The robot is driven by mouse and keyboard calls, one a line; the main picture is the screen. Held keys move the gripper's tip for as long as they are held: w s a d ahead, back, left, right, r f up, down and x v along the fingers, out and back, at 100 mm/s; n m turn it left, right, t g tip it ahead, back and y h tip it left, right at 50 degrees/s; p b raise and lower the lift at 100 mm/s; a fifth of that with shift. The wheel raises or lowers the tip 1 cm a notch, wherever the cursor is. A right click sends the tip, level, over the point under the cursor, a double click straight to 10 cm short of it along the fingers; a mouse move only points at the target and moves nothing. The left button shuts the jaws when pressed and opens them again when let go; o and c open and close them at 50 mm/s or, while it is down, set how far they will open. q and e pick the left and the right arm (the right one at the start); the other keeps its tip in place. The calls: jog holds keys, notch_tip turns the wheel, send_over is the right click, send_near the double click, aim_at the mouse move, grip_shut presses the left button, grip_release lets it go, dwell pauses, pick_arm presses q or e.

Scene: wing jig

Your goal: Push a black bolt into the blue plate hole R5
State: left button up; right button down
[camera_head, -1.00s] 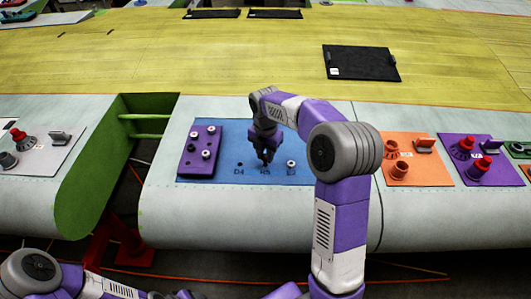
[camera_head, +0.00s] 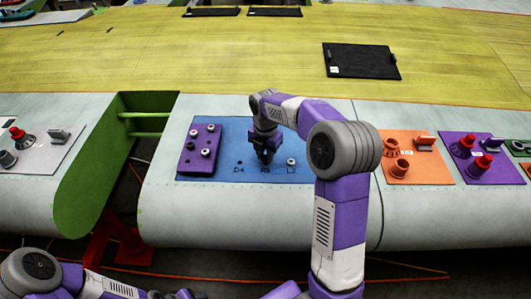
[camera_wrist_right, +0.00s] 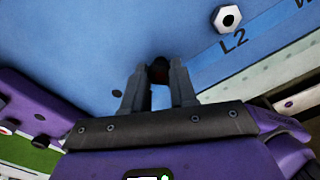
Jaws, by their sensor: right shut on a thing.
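The blue plate (camera_head: 222,168) lies on the pale wing panel. The label R5 shows on it just below my right gripper (camera_head: 265,160), which points down at the plate. In the right wrist view, my right gripper (camera_wrist_right: 160,82) is shut on a dark bolt (camera_wrist_right: 159,67) between its fingertips, close to the plate surface. The hole R5 itself is hidden by the fingers and bolt, so I cannot tell how deep the bolt sits. An empty hole D4 (camera_head: 239,161) is to the left. A silvery bolt (camera_head: 291,162) stands at L2 on the right. My left gripper is out of view.
A green-walled gap (camera_head: 115,150) opens left of the panel. Orange (camera_head: 407,170) and purple (camera_head: 470,175) plates with fittings lie to the right.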

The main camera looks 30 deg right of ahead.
jog(key=shift+f, duration=0.55)
jog(key=c, duration=0.8)
grip_release()
jog(key=shift+r, duration=3.85)
notch_tip(320, 180, up, 7)
jog(key=p, duration=0.7)
